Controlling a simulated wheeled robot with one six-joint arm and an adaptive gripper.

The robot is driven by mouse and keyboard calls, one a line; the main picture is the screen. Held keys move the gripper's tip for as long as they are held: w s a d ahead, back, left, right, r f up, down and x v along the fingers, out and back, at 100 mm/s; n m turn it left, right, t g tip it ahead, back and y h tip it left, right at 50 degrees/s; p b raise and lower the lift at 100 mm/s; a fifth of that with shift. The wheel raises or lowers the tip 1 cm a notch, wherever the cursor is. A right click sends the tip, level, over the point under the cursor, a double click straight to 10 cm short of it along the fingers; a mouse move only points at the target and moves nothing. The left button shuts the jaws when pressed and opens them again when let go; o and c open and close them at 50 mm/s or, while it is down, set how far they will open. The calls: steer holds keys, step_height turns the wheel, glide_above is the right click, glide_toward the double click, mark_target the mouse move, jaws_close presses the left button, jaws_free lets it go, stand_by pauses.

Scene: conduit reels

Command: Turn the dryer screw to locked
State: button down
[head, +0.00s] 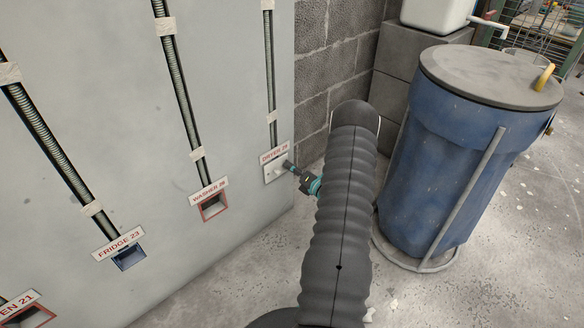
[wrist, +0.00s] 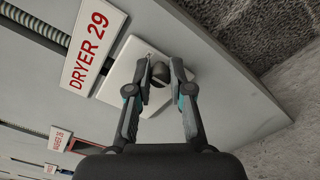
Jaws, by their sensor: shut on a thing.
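The dryer screw (wrist: 160,73) shows in the wrist view as a round dark grey head on a square white plate (wrist: 119,75). The red-lettered DRYER 29 label (wrist: 94,47) is beside the plate; in the head view the label (head: 273,152) is just above the plate (head: 270,173). My gripper (wrist: 161,66) is shut on the screw, one finger on each side of its head. In the head view my gripper (head: 289,165) reaches the plate from the right, and the screw is hidden. No lock marking or turn angle can be made out.
Along the grey wall panel, WASHER 26 (head: 210,191) and FRIDGE 23 (head: 118,244) labels sit above framed openings, with conduits above them. A block wall (head: 325,70) adjoins the panel. A blue barrel (head: 430,160) stands right of my arm. Bare concrete floor lies below.

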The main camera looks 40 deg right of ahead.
stand_by(0.3)
steer(key=c, duration=1)
jaws_free()
steer(key=shift+c, duration=0.2)
steer(key=s+d, duration=0.1)
steer(key=s, duration=1.1)
